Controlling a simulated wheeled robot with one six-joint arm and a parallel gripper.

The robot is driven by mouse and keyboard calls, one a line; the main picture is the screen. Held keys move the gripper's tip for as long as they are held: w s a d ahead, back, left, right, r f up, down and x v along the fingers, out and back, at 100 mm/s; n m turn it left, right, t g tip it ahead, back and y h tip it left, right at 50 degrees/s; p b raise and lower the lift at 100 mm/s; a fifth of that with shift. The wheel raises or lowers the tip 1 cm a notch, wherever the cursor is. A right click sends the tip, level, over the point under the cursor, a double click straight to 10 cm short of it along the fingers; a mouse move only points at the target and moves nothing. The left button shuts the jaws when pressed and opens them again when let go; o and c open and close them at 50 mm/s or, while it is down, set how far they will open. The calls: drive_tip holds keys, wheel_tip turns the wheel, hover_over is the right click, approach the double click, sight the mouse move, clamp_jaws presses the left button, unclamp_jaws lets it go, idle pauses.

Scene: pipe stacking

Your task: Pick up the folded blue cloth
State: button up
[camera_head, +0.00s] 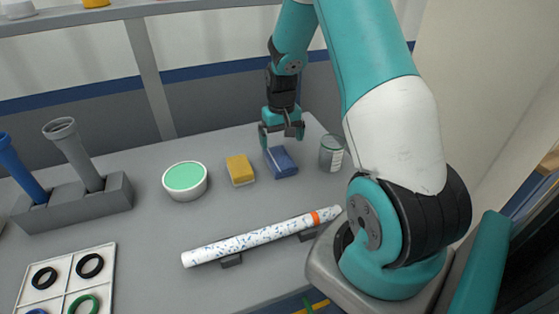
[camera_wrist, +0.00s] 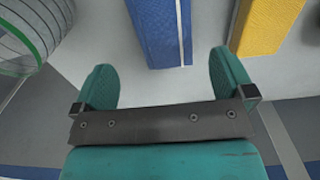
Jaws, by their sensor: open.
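The folded blue cloth (camera_head: 281,162) lies on the grey table, between a yellow block and a glass jar. It shows as a blue textured block at the top of the wrist view (camera_wrist: 158,32), with a light stripe near its right side. My gripper (camera_head: 282,137) is just behind and above the cloth in the head view. In the wrist view my gripper (camera_wrist: 170,80) has its two teal fingers spread apart with nothing between them. The cloth lies beyond the fingertips, roughly in line with the gap. The cloth's far end is cut off in the wrist view.
The yellow block (camera_head: 240,170) lies close left of the cloth. The glass jar (camera_head: 331,153) stands to its right. A white tub with green contents (camera_head: 185,181), a speckled pipe on supports (camera_head: 255,238), a pipe rack (camera_head: 75,204) and a ring tray (camera_head: 68,280) occupy the table.

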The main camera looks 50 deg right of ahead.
sight(280, 158)
drive_tip(key=f, duration=0.4)
drive_tip(key=f+p, duration=0.1)
drive_tip(key=f, duration=0.2)
drive_tip(key=shift+w+a+f, duration=0.2)
drive_tip(key=shift+f, duration=0.15)
drive_tip(key=shift+c, duration=0.5)
drive_tip(key=c, duration=0.8)
drive_tip(key=shift+c, duration=0.2)
drive_tip(key=shift+r, duration=0.1)
wheel_tip(280, 158, up, 20)
drive_tip(key=b, duration=0.1)
